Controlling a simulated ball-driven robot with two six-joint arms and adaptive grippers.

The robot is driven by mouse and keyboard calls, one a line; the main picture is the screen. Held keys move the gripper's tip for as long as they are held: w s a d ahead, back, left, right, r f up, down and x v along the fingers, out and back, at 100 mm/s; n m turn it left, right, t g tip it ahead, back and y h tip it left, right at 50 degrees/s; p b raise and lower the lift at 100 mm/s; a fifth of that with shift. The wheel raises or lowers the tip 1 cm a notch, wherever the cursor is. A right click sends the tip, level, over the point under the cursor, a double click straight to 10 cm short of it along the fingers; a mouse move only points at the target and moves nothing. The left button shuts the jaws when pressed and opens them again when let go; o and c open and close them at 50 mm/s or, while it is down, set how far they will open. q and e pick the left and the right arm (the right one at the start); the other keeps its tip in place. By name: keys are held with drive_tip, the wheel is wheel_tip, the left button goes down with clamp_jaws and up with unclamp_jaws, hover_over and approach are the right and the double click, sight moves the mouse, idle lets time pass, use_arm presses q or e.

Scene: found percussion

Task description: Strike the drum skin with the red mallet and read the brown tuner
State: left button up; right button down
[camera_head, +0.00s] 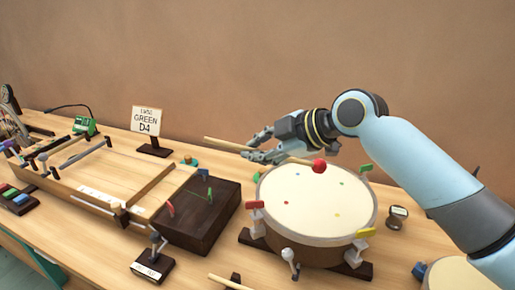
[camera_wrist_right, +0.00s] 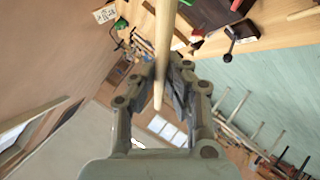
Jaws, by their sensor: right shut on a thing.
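My right gripper (camera_head: 262,147) is shut on the wooden stick of the red mallet. The red mallet head (camera_head: 319,166) shows over the far part of the pale drum skin (camera_head: 315,210); I cannot tell whether it touches. The stick slants from the gripper down toward the head, its other end sticking out left. The right wrist view shows the gripper (camera_wrist_right: 166,72) with the stick (camera_wrist_right: 163,35) between its fingers. A small dark brownish object with a pale face (camera_head: 397,217) sits right of the drum; I cannot tell if it is the brown tuner. My left gripper is not in view.
A card reading "GREEN D4" (camera_head: 147,119) stands behind; a green box (camera_head: 84,126) lies far left.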

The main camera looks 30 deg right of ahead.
wheel_tip(320, 180, down, 7)
drive_tip(key=d+m+y+b, duration=0.1)
drive_tip(key=d+b, duration=0.1)
drive_tip(key=b, duration=0.7)
drive_tip(key=shift+t+y, duration=0.3)
drive_tip(key=shift+t, duration=0.2)
drive_tip(key=r+p, duration=0.1)
drive_tip(key=r, duration=0.1)
drive_tip(key=r+p, duration=0.3)
drive_tip(key=r, duration=0.2)
drive_tip(key=shift+s+a+r+p, duration=0.1)
drive_tip(key=shift+s+a+p, duration=0.15)
drive_tip(key=shift+p, duration=0.15)
